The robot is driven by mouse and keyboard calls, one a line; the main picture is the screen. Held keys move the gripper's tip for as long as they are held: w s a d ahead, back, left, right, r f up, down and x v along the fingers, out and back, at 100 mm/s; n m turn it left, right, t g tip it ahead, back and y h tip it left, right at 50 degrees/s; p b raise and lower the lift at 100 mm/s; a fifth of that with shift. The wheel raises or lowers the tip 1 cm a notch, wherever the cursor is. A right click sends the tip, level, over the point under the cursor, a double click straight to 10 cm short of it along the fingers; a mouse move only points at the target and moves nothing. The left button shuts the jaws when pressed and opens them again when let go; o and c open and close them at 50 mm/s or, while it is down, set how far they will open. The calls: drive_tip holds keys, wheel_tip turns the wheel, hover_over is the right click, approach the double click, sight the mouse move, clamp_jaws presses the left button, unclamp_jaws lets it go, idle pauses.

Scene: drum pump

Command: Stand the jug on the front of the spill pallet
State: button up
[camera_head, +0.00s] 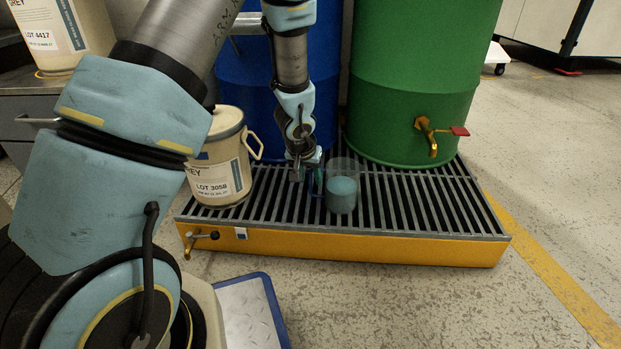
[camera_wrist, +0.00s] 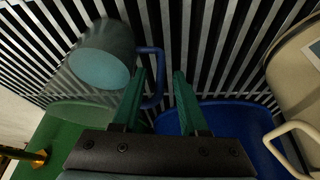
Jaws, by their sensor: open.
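The jug (camera_head: 341,194) is a clear grey beaker with teal liquid and a blue handle. It stands upright on the slatted grate of the spill pallet (camera_head: 400,246), near the middle of its front part, before the gap between the blue and green drums. My gripper (camera_head: 309,180) is low over the grate, just left of the jug at its handle. In the wrist view the jug (camera_wrist: 103,62) is at upper left, and the blue handle (camera_wrist: 158,80) shows between the two green fingers of my gripper (camera_wrist: 160,75). The fingers are apart, not closed on the handle.
A beige pail (camera_head: 219,170) stands on the pallet's left end. A blue drum (camera_head: 245,85) and a green drum (camera_head: 415,80) with a brass tap (camera_head: 428,135) stand behind. The grate right of the jug is clear. A blue-edged plate (camera_head: 245,310) lies on the floor in front.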

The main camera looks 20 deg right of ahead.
drive_tip(key=p+v, duration=0.4)
drive_tip(key=v, duration=0.6)
drive_tip(key=w+a+r+n+y, duration=0.15)
drive_tip(key=a+r, duration=0.25)
drive_tip(key=a, duration=0.4)
drive_tip(key=a+r+n+y, duration=0.1)
drive_tip(key=a+r+n, duration=0.15)
drive_tip(key=a, duration=0.55)
drive_tip(key=s+a+r+n+g, duration=0.2)
drive_tip(key=s+a+r, duration=0.3)
drive_tip(key=s+a, duration=0.4)
drive_tip(key=a, duration=0.2)
drive_tip(key=shift+s+a+r, duration=0.2)
drive_tip(key=shift+a, duration=0.15)
wheel_tip(320, 180, up, 49)
drive_tip(key=p, duration=4.8)
drive_tip(key=shift+f+p, duration=0.15)
drive_tip(key=shift+p, duration=0.2)
